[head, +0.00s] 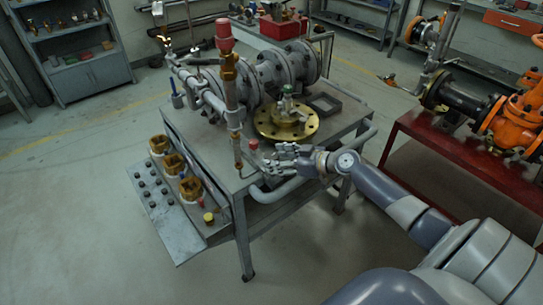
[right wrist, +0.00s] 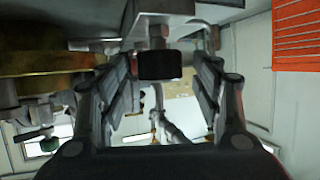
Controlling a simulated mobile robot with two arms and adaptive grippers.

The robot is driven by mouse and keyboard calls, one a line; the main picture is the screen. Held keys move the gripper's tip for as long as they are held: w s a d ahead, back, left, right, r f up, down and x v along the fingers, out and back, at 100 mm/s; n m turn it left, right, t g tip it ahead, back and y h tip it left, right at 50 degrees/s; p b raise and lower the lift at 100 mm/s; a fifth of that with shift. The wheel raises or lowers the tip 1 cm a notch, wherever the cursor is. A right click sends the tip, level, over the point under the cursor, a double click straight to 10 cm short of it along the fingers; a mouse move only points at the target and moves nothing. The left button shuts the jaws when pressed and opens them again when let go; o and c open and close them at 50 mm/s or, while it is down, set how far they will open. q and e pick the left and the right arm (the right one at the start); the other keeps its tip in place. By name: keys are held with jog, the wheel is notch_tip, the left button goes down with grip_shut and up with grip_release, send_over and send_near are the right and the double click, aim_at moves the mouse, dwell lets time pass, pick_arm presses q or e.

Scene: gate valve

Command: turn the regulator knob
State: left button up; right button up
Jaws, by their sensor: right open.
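A red knob (head: 226,35) tops the upright brass-and-grey fitting (head: 229,80) at the table's left side. A smaller red knob (head: 253,144) sits low near the table's front edge. I cannot tell for sure which is the regulator knob. My right gripper (head: 272,160) comes in from the right at the front edge, its fingers pointing left, close to the smaller knob. In the right wrist view its fingers (right wrist: 160,88) are spread apart. A dark block (right wrist: 160,65) shows between them, apparently beyond the tips; no contact is visible. My left gripper is not in view.
The steel table (head: 195,122) carries a grey flanged pipe (head: 268,75) and a brass flange (head: 285,121). A red bench (head: 440,150) with an orange valve (head: 515,120) stands right. Floor at front left is clear.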

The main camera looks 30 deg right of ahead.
jog(key=shift+x, duration=1.3)
jog(key=c, duration=1.1)
jog(key=shift+o, duration=0.2)
jog(key=shift+r+p, duration=0.15)
jog(key=shift+p, duration=0.45)
jog(key=m+h+p, duration=0.3)
jog(key=h+p, duration=0.1)
jog(key=p, duration=0.4)
jog(key=m+t+h+p, duration=0.1)
jog(key=m+h+p, duration=0.3)
jog(key=p, duration=0.5)
jog(key=shift+a+r+p, duration=0.15)
jog(key=shift+p, duration=0.15)
jog(key=shift+m+g+h+p, duration=0.4)
jog(key=shift+m+h+p, duration=0.15)
jog(key=shift+m+h, duration=0.6)
jog(key=shift+f+m+g+h, duration=0.3)
jog(key=shift+m+h, duration=0.45)
jog(key=shift+h, duration=0.2)
